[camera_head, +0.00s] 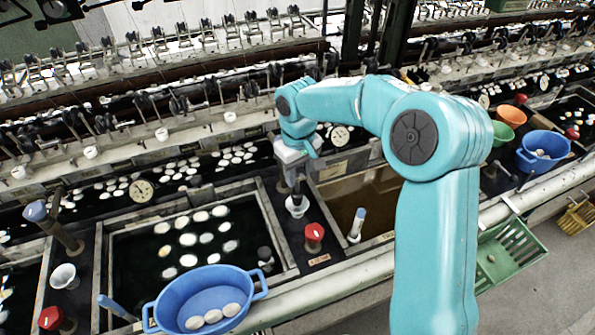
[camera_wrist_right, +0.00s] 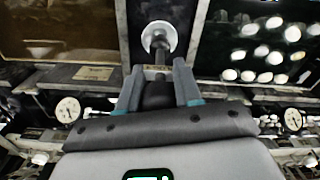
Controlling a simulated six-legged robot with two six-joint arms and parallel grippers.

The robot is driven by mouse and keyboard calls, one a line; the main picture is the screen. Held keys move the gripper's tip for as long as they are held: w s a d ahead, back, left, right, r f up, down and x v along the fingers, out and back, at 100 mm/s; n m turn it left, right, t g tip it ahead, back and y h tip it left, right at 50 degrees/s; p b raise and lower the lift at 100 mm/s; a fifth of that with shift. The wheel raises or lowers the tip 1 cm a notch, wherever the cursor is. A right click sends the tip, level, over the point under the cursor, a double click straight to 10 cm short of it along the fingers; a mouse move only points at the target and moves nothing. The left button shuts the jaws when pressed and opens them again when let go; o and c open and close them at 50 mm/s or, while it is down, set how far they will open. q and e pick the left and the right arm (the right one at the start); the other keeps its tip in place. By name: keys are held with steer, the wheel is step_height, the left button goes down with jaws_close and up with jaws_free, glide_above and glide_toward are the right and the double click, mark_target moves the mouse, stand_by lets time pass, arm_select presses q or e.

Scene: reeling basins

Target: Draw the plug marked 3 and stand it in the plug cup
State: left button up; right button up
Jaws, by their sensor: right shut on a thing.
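My right gripper (camera_head: 295,160) is shut on a dark upright plug, whose number I cannot read. The gripper is above a small white cup (camera_head: 297,206) on the dark ledge between two basins. In the right wrist view, my gripper's fingers (camera_wrist_right: 158,88) close on either side of the dark plug (camera_wrist_right: 158,96). Its stem (camera_wrist_right: 160,60) points to the white cup (camera_wrist_right: 160,36). I cannot tell whether its tip is inside the cup or just above it. My left gripper is out of view.
A red knob (camera_head: 314,235) stands before the cup. Left is a dark basin (camera_head: 120,240) with white cocoons and a blue bowl (camera_head: 200,300) at its front edge. Right is a brown-water basin (camera_head: 340,200) with a blue-topped rod (camera_head: 358,220). Machine gauges (camera_head: 340,136) stand behind.

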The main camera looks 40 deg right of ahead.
mark_target(297, 193)
steer(key=shift+f, duration=0.15)
steer(key=shift+f+b, duration=0.6)
steer(key=shift+f, duration=0.1)
steer(key=shift+f, duration=0.15)
stand_by(0.4)
steer(key=shift+f+b, duration=0.5)
steer(key=shift+f, duration=0.05)
steer(key=shift+f+b, duration=0.55)
steer(key=shift+f, duration=0.1)
stand_by(0.6)
steer(key=o, duration=1)
step_height(297, 193, up, 16)
steer(key=shift+s+r+p, duration=0.1)
steer(key=shift+r+p, duration=0.1)
steer(key=shift+p, duration=0.2)
